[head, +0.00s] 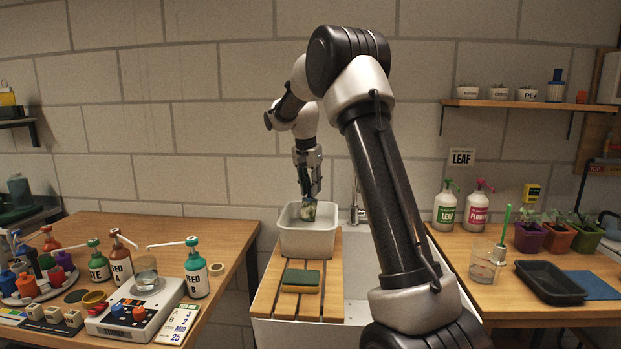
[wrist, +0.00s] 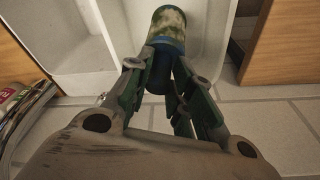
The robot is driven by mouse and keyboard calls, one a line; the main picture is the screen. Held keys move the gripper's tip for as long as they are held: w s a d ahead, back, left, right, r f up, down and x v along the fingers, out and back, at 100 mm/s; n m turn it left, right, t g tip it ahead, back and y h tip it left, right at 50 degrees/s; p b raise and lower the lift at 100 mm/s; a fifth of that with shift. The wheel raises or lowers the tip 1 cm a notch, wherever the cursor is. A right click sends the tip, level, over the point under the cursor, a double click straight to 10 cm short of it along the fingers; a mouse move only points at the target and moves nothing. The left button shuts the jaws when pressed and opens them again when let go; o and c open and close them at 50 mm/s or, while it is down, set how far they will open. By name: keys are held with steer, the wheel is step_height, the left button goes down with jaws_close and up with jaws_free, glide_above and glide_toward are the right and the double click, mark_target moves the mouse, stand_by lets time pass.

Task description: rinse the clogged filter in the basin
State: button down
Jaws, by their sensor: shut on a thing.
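My gripper (head: 308,183) points down above the white basin (head: 306,242) and is shut on the clogged filter (head: 308,211). The filter is a short cylinder with a blue end and a pale body mottled with green grime. In the wrist view, the filter (wrist: 168,28) sticks out beyond the fingertips (wrist: 163,58), which close on its blue part. In the head view it hangs at the basin's mouth, with its lower end low in the opening. I cannot tell whether it touches the basin, and its contents are mostly hidden.
The basin stands on a slatted wooden board (head: 334,275) with a green-and-yellow sponge (head: 301,281). Pump bottles and a scale (head: 136,312) crowd the left table. Pots and a black tray (head: 549,283) occupy the right table.

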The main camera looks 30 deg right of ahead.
mark_target(311, 205)
steer(key=shift+s+a+x, duration=0.15)
steer(key=shift+a+x, duration=0.05)
steer(key=shift+x, duration=0.9)
steer(key=shift+s+a+x, duration=0.1)
steer(key=shift+a+x, duration=0.1)
steer(key=shift+x, duration=0.95)
steer(key=shift+s+a+x, duration=0.15)
steer(key=shift+a+x, duration=0.05)
steer(key=shift+x, duration=0.9)
steer(key=shift+f, duration=0.1)
steer(key=shift+w+d+r+v, duration=0.1)
steer(key=shift+w+d+v, duration=0.25)
steer(key=shift+v, duration=1.8)
steer(key=shift+w+d+r+v, duration=0.15)
steer(key=shift+d+v, duration=0.25)
steer(key=shift+v, duration=1.8)
steer(key=shift+w+d+r+v, duration=0.1)
steer(key=shift+w+d+v, duration=0.25)
steer(key=shift+v, duration=1.8)
steer(key=shift+w+d+v, duration=0.1)
steer(key=shift+d+v, duration=0.05)
steer(key=shift+v, duration=0.8)
steer(key=shift+w+d+v, duration=0.15)
steer(key=shift+d+v, duration=0.05)
steer(key=shift+v, duration=0.8)
steer(key=shift+s, duration=0.1)
